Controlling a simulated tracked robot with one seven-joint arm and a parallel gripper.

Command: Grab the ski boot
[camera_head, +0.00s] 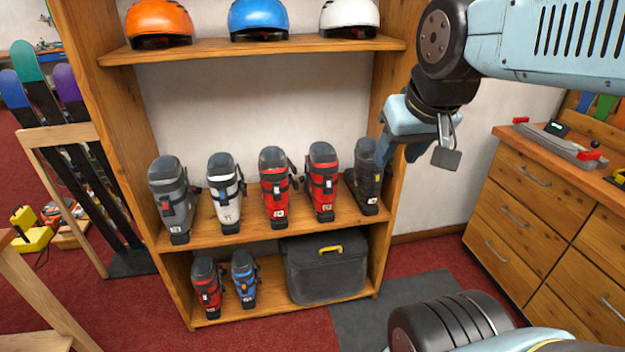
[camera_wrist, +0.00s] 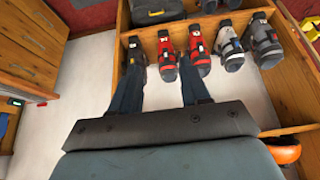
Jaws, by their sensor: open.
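Several ski boots stand in a row on the middle shelf in the head view: a grey boot (camera_head: 172,197), a white boot (camera_head: 226,190), two red boots (camera_head: 275,187) (camera_head: 321,182) and a dark grey boot (camera_head: 368,180) at the right end. A smaller red boot (camera_head: 206,287) and a blue boot (camera_head: 244,279) stand on the bottom shelf. My gripper (camera_head: 399,153) is open and empty, up and right of the dark boot, partly overlapping it in the picture.
The wooden shelf unit's right upright (camera_head: 388,230) stands close to my gripper. Orange (camera_head: 158,20), blue (camera_head: 259,18) and white (camera_head: 349,16) helmets are on the shelf above. A dark case (camera_head: 326,268) sits below the boots. A drawer cabinet (camera_head: 540,215) is at right.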

